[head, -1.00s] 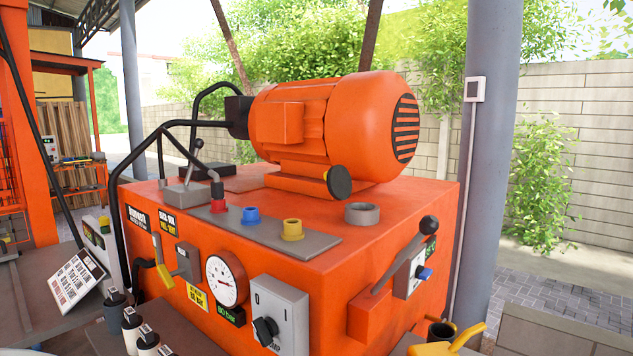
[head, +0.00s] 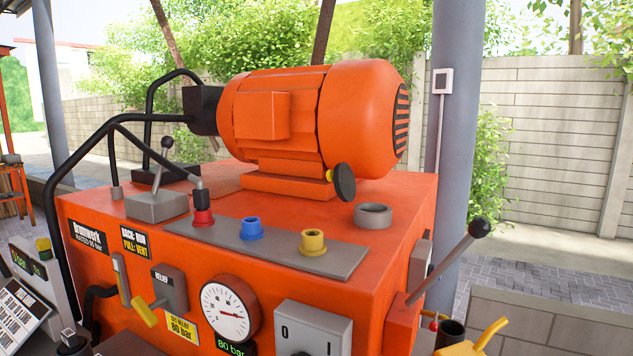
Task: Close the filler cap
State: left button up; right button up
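A black round cap (head: 344,183) with a small yellow part at its left stands on edge in front of the orange motor (head: 362,115); it looks like the filler cap, in an open position. A grey ring-shaped neck (head: 373,215) sits on the orange top of the power unit (head: 290,207), just right of and below the cap. Its opening is uncovered. The cap is apart from the ring's rim; how it is attached is hard to tell. Neither of my grippers shows in the view.
A grey strip (head: 285,252) with red (head: 203,218), blue (head: 252,229) and yellow (head: 313,242) fittings lies along the front of the top. A lever with a black knob (head: 480,228) sticks out at right. A gauge (head: 230,308) and switch box (head: 313,327) face front.

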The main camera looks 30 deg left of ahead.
aim_at(342, 176)
jog(key=k+j, duration=0.1)
jog(key=j, duration=1.45)
